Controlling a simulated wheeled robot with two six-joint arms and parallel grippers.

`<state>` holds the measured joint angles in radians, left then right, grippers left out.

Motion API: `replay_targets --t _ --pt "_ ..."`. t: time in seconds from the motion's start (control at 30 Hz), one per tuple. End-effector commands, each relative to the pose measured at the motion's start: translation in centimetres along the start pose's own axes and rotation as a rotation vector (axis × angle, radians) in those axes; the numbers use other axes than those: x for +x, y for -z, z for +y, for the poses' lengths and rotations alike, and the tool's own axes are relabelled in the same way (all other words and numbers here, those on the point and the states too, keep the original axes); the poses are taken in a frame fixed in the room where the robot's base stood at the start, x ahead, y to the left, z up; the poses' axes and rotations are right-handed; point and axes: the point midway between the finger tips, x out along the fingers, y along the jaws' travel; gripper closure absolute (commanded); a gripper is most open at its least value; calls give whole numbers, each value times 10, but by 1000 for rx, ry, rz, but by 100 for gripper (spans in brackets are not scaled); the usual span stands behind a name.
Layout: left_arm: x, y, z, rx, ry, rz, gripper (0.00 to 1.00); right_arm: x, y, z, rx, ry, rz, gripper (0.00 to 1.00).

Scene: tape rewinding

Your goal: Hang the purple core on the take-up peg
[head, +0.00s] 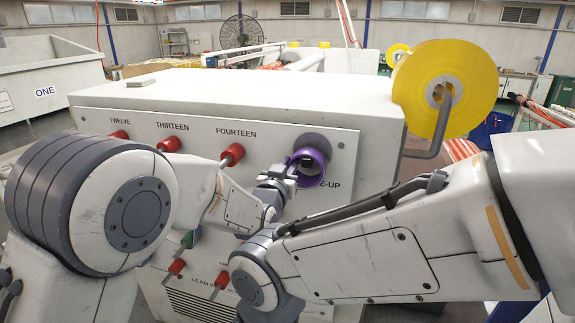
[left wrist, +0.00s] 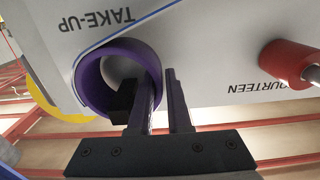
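The purple core (head: 313,172) is an open ring at the take-up position on the machine's front, by the dark grey round take-up peg (head: 312,141). The left wrist view shows the core (left wrist: 88,82) with pale grey through its opening; I cannot tell whether it encircles the peg. My left gripper (head: 277,184) is at the core's left side. In the left wrist view its fingers (left wrist: 163,100) straddle the ring's wall, one at the opening and one outside, with a visible gap beside the outer finger. My right arm crosses the lower right; its gripper does not show.
Red-knobbed pegs stick out beside it, the nearest under the FOURTEEN label (head: 232,154). A large yellow roll (head: 440,62) hangs on a bent grey arm at the machine's right corner. A grey bin (head: 46,88) marked ONE stands at the left.

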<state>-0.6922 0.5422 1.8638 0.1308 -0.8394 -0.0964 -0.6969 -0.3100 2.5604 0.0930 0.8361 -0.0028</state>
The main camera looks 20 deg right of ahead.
Motion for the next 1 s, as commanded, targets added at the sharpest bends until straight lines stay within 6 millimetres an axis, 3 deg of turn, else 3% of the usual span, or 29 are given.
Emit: replay_targets --t 0.07,0.47,0.8,1.0 --pt "0 1 0 0 0 1 56 -1 0 0 0 0 0 50" --pt "-6 -1 0 0 1 -1 56 4 0 0 6 0 1 50" --pt "-67 -2 -1 -1 0 3 56 37 -2 3 5 0 0 50" --pt "-94 0 -1 -1 0 2 56 48 -2 4 4 0 0 50"
